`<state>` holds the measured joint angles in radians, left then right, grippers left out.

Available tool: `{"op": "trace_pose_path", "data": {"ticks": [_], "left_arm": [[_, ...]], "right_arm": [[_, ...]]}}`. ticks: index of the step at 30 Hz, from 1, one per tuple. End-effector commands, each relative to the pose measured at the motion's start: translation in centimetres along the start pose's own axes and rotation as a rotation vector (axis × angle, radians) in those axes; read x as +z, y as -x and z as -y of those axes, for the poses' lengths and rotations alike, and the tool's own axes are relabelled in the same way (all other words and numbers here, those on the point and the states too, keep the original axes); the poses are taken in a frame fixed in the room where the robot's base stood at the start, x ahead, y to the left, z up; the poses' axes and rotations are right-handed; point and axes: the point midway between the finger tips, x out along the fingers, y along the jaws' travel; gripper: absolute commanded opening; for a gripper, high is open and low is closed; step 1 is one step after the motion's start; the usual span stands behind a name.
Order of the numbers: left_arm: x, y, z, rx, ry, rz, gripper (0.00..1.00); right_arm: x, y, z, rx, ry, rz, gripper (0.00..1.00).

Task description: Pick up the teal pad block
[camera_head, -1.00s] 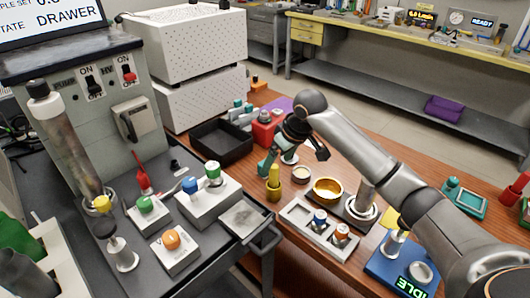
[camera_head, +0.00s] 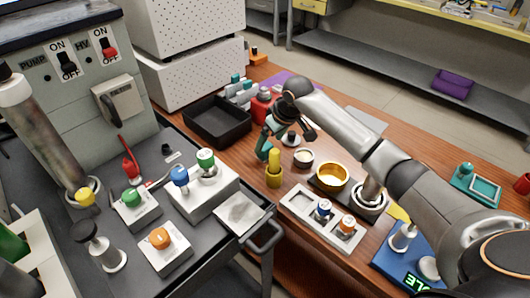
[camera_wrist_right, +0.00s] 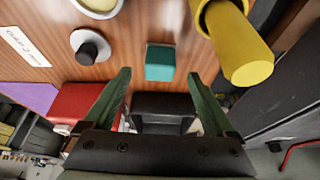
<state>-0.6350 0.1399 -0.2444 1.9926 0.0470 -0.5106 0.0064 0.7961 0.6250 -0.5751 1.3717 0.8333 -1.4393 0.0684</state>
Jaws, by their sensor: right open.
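The teal pad block (camera_wrist_right: 159,63) lies on the brown wooden table in the right wrist view, ahead of my right gripper and centred between its two fingers. My right gripper (camera_wrist_right: 161,92) is open with nothing between its dark green fingers. In the head view my right gripper (camera_head: 290,130) hangs over the table, just behind the yellow cylinder. There a teal shape shows by the gripper, but I cannot clearly separate block from finger. My left gripper is not in view.
A yellow cylinder (camera_wrist_right: 236,42) stands close right of the block in the wrist view. A black-knobbed disc (camera_wrist_right: 90,47) and a red object (camera_wrist_right: 83,106) are on its left. A black tray (camera_head: 218,121) and a white cup (camera_head: 303,158) are also near.

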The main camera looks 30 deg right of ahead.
Motion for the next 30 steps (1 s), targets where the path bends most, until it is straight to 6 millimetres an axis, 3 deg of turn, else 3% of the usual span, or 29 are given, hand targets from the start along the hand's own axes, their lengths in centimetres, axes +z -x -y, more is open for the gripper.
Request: {"op": "trace_pose_path", "data": {"ticks": [10,20,30], "left_arm": [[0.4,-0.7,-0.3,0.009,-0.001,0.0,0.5],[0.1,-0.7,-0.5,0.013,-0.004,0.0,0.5],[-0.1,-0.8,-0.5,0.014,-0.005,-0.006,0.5]], "right_arm": [[-0.1,-4.6,0.0,0.001,0.0,0.001,0.9],[-0.2,-5.2,0.0,0.001,0.001,0.0,0.89],[-0.1,-5.2,0.0,0.001,0.001,0.0,0.51]]}}
